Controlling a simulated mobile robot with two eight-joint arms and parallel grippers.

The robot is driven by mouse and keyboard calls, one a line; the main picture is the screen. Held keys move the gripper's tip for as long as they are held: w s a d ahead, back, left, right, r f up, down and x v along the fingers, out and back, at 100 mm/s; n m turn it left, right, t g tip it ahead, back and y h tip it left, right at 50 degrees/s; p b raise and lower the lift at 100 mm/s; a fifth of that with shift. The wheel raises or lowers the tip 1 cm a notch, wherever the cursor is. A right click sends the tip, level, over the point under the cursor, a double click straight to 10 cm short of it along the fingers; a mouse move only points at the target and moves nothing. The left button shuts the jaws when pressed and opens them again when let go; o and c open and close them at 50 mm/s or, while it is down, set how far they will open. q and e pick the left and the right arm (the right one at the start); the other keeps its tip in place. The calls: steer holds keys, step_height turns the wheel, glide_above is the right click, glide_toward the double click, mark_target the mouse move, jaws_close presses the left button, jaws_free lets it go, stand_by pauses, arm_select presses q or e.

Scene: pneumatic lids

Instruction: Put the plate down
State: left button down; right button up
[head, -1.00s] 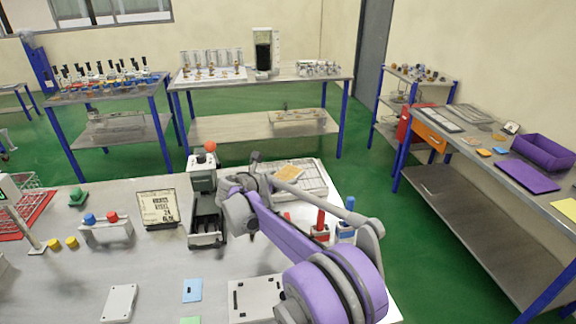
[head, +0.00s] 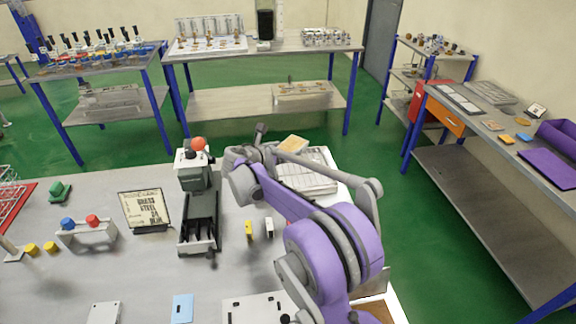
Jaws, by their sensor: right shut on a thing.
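A small pale yellow plate (head: 294,143) shows at the end of my right arm in the head view, above the back edge of a light tray. My right gripper (head: 282,149) is shut on the plate. The fingers are small here and partly hidden by my own arm, so the exact grip is hard to see. The plate looks tilted and apart from the tray, though the gap beneath it is not clear. My left gripper is out of view.
The light ribbed tray (head: 312,180) lies on the grey bench near its right edge. A dark device with a red ball (head: 198,144) stands left of my arm. A black-framed sign (head: 145,210) stands farther left.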

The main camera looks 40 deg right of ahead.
mark_target(284, 174)
step_height(284, 174, down, 8)
steer(key=shift+r, duration=0.1)
stand_by(0.4)
steer(key=o, duration=1.4)
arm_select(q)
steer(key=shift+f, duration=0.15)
arm_select(e)
steer(key=shift+o, duration=0.2)
steer(key=shift+r, duration=0.1)
